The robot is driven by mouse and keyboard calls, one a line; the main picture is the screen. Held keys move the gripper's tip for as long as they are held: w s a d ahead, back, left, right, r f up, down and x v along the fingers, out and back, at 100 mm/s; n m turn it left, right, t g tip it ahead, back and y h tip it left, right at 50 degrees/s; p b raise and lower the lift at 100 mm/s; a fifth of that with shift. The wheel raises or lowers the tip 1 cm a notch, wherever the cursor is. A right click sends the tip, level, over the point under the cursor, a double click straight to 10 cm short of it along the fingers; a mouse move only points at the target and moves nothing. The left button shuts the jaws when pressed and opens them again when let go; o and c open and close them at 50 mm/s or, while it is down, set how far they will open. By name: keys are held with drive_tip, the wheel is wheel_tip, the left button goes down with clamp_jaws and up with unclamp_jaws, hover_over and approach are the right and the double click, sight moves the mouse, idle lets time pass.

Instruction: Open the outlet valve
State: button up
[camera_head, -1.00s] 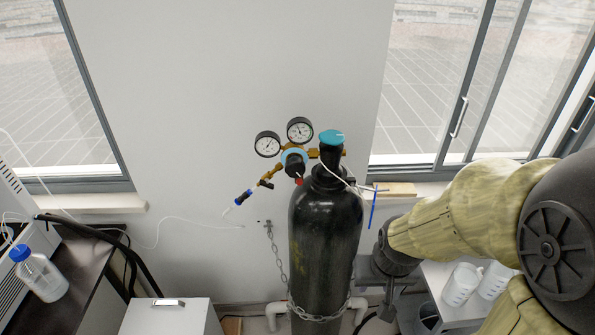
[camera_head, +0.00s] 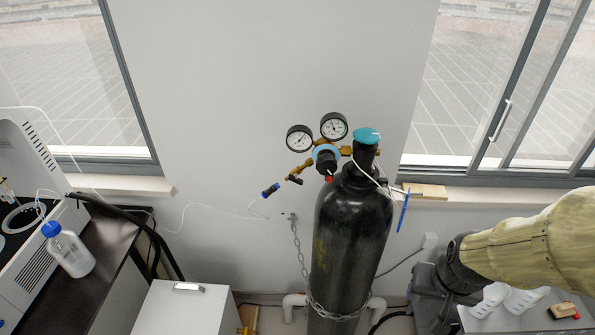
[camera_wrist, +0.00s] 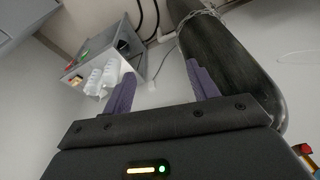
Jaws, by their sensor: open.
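A black gas cylinder (camera_head: 347,240) stands upright against the wall, held by a chain. A teal cap (camera_head: 367,136) sits on its top valve. A brass regulator with two round gauges (camera_head: 316,131) is fixed to its upper left. A small black-handled outlet valve (camera_head: 294,179) shows on the brass outlet, left of the regulator body, with a blue fitting beyond it. My gripper, seen in the wrist view (camera_wrist: 162,85), is open and empty. Its purple fingers are beside the lower cylinder (camera_wrist: 225,50), apart from the valve.
A dark bench with a blue-capped bottle (camera_head: 68,249) is at left, above a white cabinet (camera_head: 174,307). A shelf with white bottles (camera_wrist: 110,75) stands near my gripper. A thin white tube (camera_head: 225,207) runs along the wall.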

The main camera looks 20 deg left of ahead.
drive_tip(key=w+a+f+m+t, duration=0.2)
drive_tip(key=w+a+f+m, duration=0.3)
drive_tip(key=a, duration=0.5)
drive_tip(key=t+y+p, duration=0.2)
drive_tip(key=t+y, duration=0.2)
drive_tip(key=t, duration=0.9)
approach(296, 177)
drive_tip(key=v, duration=0.4)
drive_tip(key=shift+s+f, duration=0.15)
drive_tip(key=shift+f, duration=0.05)
drive_tip(key=shift+s, duration=0.1)
drive_tip(key=p+x, duration=0.1)
drive_tip(key=x, duration=1.6)
drive_tip(key=shift+f, duration=0.15)
drive_tip(key=shift+c, duration=0.5)
